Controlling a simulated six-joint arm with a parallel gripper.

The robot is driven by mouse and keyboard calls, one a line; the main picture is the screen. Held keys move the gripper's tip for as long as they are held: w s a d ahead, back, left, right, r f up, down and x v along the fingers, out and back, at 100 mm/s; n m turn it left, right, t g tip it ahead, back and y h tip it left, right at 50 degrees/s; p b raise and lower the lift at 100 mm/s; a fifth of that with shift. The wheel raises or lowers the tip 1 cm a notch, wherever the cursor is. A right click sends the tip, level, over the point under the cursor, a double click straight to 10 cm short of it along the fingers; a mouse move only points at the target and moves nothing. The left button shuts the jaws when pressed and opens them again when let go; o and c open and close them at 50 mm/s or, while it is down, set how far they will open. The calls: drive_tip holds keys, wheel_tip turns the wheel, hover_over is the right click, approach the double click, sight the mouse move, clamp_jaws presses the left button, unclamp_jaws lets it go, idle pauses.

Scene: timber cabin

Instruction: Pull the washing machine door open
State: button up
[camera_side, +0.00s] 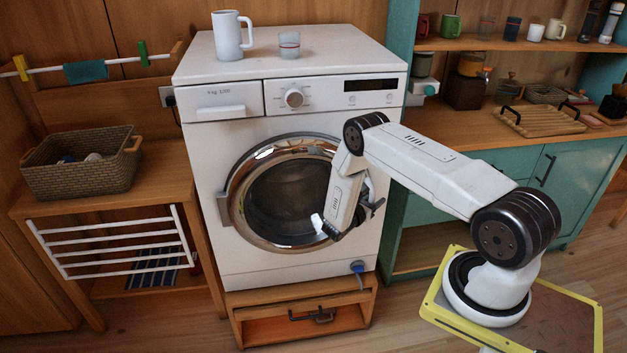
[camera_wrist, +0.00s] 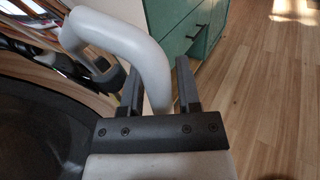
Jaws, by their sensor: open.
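The white washing machine (camera_side: 230,185) stands in the middle of the side view. Its round door (camera_side: 288,190) has a chrome ring and dark glass, and it looks closed against the front. The pale curved door handle (camera_wrist: 112,30) shows large in the wrist view. My gripper (camera_wrist: 158,78) is open, with one dark finger on each side of the handle's lower part. Whether either finger touches the handle is not clear. In the side view my wrist covers the door's right edge and most of the handle.
A white mug (camera_side: 231,36) and a small glass (camera_side: 289,44) stand on top of the machine. A wooden stand with a drawer (camera_side: 305,330) is below. A wicker basket (camera_side: 82,175) sits at left. Teal cabinets (camera_side: 560,175) stand at right.

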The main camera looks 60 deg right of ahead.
clamp_jaws()
idle(1.4)
